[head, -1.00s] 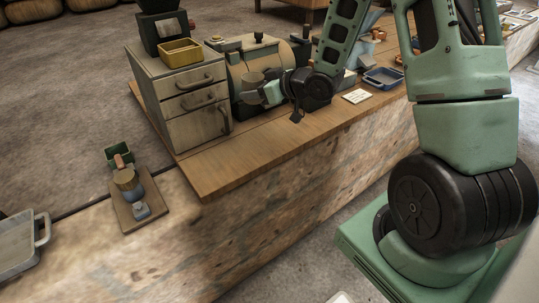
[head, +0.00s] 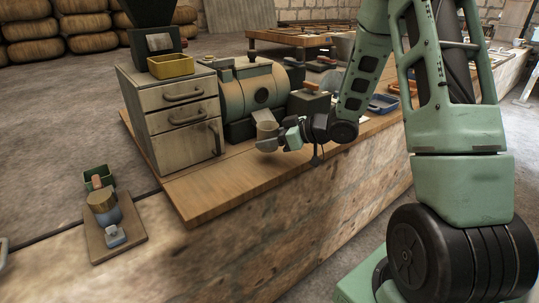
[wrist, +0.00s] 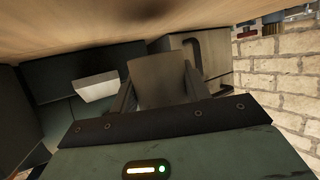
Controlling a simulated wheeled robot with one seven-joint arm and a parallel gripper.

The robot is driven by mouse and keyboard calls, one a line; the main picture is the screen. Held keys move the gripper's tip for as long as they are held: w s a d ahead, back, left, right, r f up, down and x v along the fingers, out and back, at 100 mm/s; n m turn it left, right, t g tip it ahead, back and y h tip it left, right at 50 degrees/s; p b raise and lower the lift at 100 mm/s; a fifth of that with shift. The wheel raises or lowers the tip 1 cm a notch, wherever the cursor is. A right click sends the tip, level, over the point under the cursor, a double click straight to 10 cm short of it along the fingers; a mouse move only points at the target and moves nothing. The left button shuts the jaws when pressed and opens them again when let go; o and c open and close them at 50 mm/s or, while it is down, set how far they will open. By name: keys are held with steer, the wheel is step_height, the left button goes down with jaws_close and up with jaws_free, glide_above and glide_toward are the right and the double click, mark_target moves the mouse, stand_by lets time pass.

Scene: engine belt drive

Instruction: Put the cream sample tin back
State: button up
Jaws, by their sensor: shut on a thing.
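The cream sample tin (head: 266,129) is a small pale beige cup shape.
A drawer cabinet (head: 176,117) stands left of the tin, with a yellow tray (head: 171,66) on top. The green drum (head: 255,98) is behind. A blue tray (head: 382,103) lies right. The bench's near left corner (head: 200,200) is bare.

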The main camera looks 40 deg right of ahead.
mark_target(269, 151)
steer(key=shift+f+b, duration=0.5)
steer(key=shift+f, duration=1.4)
steer(key=shift+f, duration=0.15)
steer(key=o, duration=1)
steer(key=shift+o, duration=0.2)
steer(key=shift+r, duration=0.25)
steer(key=p+v, duration=0.2)
steer(key=v, duration=1)
steer(key=shift+f, duration=0.1)
